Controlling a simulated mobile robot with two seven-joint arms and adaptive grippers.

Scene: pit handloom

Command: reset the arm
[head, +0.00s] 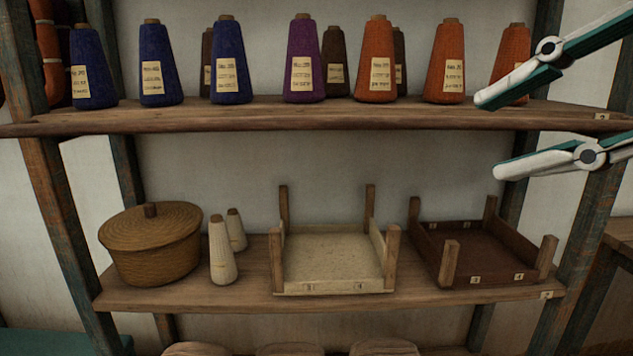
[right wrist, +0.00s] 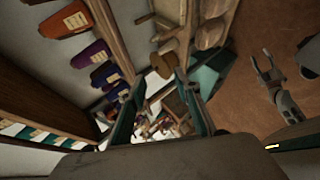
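My right gripper (head: 488,136) reaches in from the right in the head view, in front of the right end of the shelf rack. Its two white and green fingers are wide apart with nothing between them. In the right wrist view the same fingers (right wrist: 160,78) are apart and empty, with the rack beyond. My left gripper is outside the head view. In the right wrist view a grey two-pronged gripper (right wrist: 261,57), which looks like my left one, shows over the brown floor with its prongs apart and empty.
The upper shelf (head: 300,116) carries blue, purple, orange and brown yarn cones. The lower shelf (head: 200,298) holds a lidded basket (head: 155,250), two pale cones (head: 222,252), a light tray (head: 333,287) and a dark tray (head: 480,280). A rack post (head: 590,230) stands at the right.

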